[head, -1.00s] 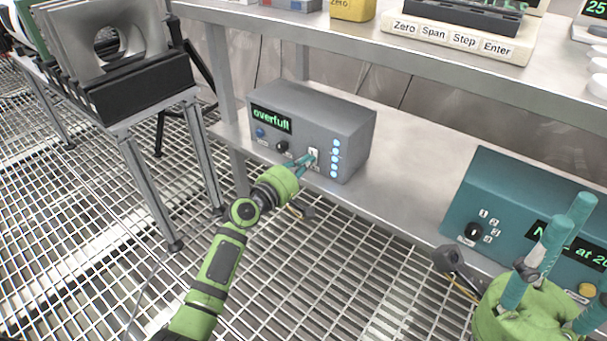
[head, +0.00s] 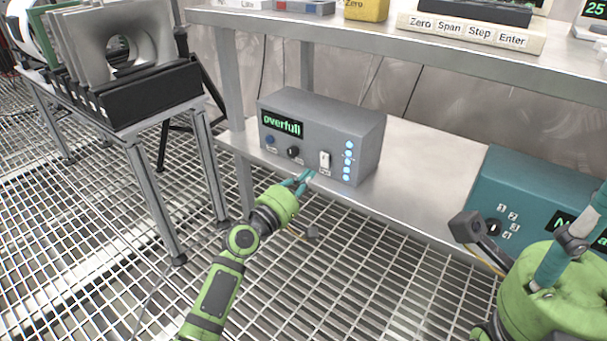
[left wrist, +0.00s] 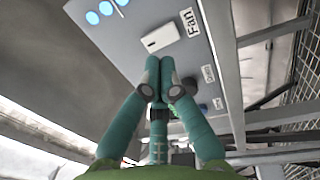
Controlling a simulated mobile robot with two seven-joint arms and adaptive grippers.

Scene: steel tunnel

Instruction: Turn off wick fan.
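The wick fan switch is a white rocker (head: 325,160) on the front of a grey box (head: 330,112) that stands on the lower shelf. The left wrist view shows the rocker (left wrist: 160,37) with the label "Fan" beside it. I cannot tell which way the rocker is tipped. My left gripper (head: 302,178) is in front of and a little below the box, with its fingertips (left wrist: 160,68) close together, empty and apart from the rocker. My right gripper (head: 590,215) is partly cut off at the right edge, its fingers spread, with nothing seen in it.
The grey box has a green "overfull" display (head: 282,124), a black knob (head: 292,152) and several lit blue lights (head: 348,160). A teal box (head: 515,185) stands at the right of the lower shelf (head: 415,160). A side table (head: 150,110) holds metal parts.

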